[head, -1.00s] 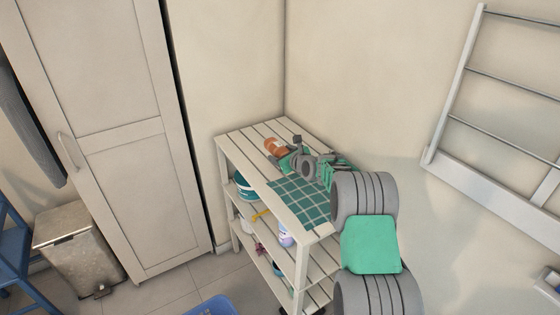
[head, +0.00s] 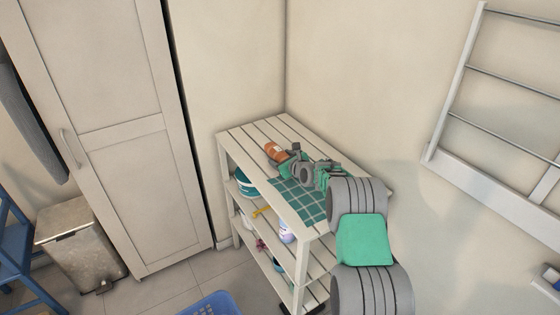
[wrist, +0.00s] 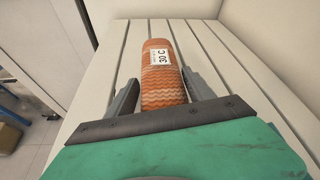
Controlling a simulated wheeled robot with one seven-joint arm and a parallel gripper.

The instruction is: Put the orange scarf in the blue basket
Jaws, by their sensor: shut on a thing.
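The orange scarf (wrist: 163,78) is a rolled, wavy-patterned bundle with a white "30 C" label. It lies along the slatted top of the white shelf unit, and it also shows in the head view (head: 274,150). My gripper (wrist: 162,92) is shut on the scarf, with one dark finger on each side of its near part. In the head view my gripper (head: 289,157) is at the back left of the shelf top. The blue basket (head: 212,304) stands low at the bottom edge of the head view, only partly visible. Its inside is mostly cut off.
The white slatted shelf unit (head: 240,137) carries a green checked cloth (head: 298,200) on top and bottles and tubs below. A metal bin (head: 80,240), a tall cabinet (head: 120,130) and a blue chair (head: 18,245) are at left. A wall rack (head: 470,120) is at right.

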